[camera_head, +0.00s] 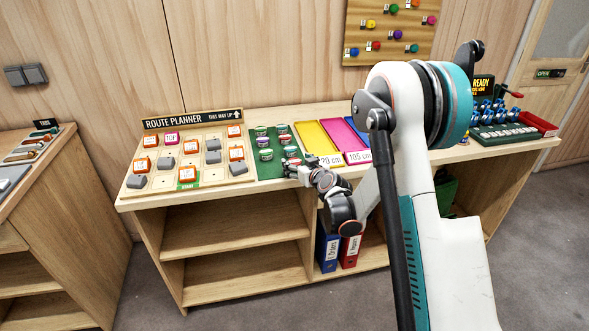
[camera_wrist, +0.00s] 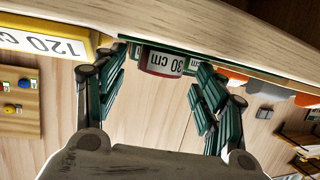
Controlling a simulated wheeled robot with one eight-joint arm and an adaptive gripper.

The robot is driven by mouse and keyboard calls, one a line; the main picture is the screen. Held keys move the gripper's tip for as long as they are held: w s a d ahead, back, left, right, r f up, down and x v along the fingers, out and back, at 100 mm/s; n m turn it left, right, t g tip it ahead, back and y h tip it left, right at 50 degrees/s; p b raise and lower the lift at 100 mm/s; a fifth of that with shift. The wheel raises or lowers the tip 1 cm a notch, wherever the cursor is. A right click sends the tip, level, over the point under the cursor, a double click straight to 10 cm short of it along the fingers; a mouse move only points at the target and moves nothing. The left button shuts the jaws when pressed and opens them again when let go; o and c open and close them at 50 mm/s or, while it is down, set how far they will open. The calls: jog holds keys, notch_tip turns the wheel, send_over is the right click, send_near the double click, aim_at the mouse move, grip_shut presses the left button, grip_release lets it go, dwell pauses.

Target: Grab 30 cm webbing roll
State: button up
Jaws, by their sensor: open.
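The 30 cm webbing roll (camera_wrist: 158,62) is dark red with a white "30 cm" label, upside down in the wrist view. It sits at the edge of a green mat (camera_wrist: 128,46). My gripper (camera_wrist: 160,72) is open, with one green-padded finger on each side of the roll and gaps between. I cannot tell how deep the fingers reach past it. In the head view my gripper (camera_head: 291,166) is at the front of the green mat, beside several small rolls (camera_head: 265,142). I cannot pick out the 30 cm label there.
The route planner board (camera_head: 190,158) with orange and grey blocks stands left of the mat. A yellow 120 cm tray (camera_head: 316,138) and a pink 105 cm tray (camera_head: 342,136) lie close on the right. The wooden counter edge (camera_head: 235,190) runs along the front.

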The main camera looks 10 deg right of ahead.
jog(key=shift+w+a, duration=0.1)
jog(key=shift+w, duration=0.25)
jog(key=shift+c, duration=0.5)
jog(key=c, duration=1.1)
jog(key=shift+o, duration=0.2)
jog(key=shift+r, duration=0.1)
